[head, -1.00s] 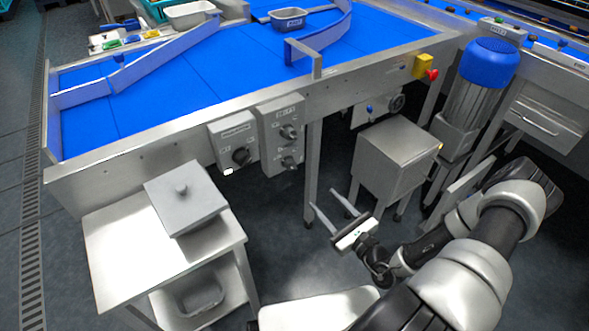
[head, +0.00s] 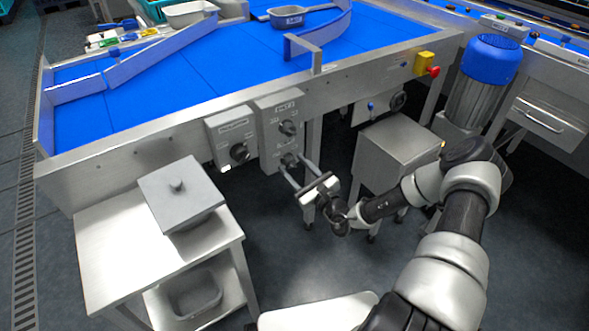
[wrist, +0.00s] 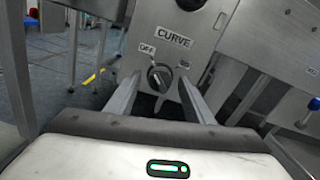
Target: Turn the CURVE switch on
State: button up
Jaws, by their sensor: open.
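The CURVE switch is a dark round knob (wrist: 160,77) on a grey control box, below a white CURVE label (wrist: 174,37). An OFF label (wrist: 147,49) is at its upper left and a small label, too small to read surely, at its upper right. The knob's exact setting is hard to tell. In the head view it is the lower knob (head: 289,160) of the right control box (head: 268,146). My gripper (head: 293,166) is open and empty in front of it; in the wrist view the fingers (wrist: 158,84) stand either side of the knob, with no clear contact.
Another knob (head: 289,128) sits above on the same box. A second control box with a knob (head: 239,152) is to the left. The blue conveyor (head: 190,75) runs above. A steel cabinet (head: 398,148) stands to the right and a steel side table (head: 105,240) to the left.

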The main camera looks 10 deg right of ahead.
jog(key=c, duration=1)
jog(key=shift+c, duration=0.2)
